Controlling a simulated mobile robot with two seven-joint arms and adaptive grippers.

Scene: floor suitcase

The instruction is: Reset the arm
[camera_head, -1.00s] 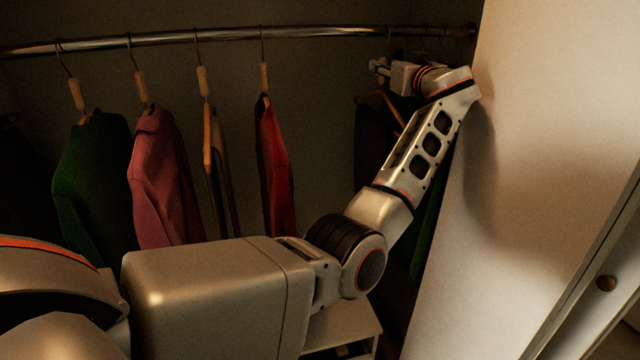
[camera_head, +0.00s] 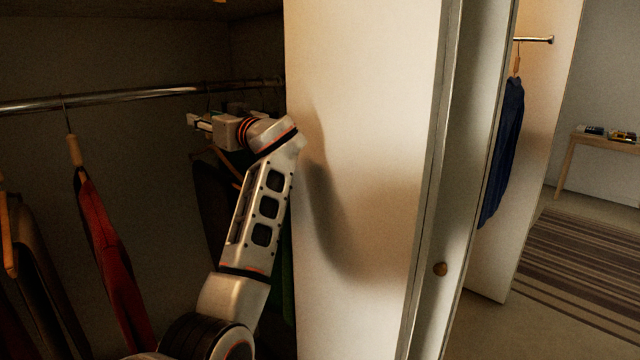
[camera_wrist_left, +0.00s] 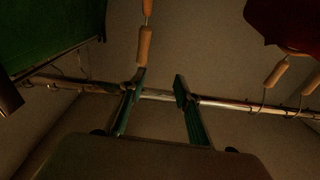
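My left arm (camera_head: 262,205) reaches up into the wardrobe, close beside the pale panel. My left gripper (camera_head: 194,121) is at its end, just below the metal rail (camera_head: 130,95) in the head view. In the left wrist view the two fingers of the left gripper (camera_wrist_left: 160,88) stand apart with nothing held between them. The rail (camera_wrist_left: 235,103) crosses behind them there. A wooden hanger neck (camera_wrist_left: 144,46) shows right by the left-hand fingertip; I cannot tell whether they touch. My right gripper is not in view.
A red garment (camera_head: 108,255) hangs left of the arm, and dark clothes hang behind it. The pale panel (camera_head: 360,150) stands close on the arm's right. Beyond it are a blue garment (camera_head: 503,150), a striped rug (camera_head: 580,265) and a wooden table (camera_head: 600,142).

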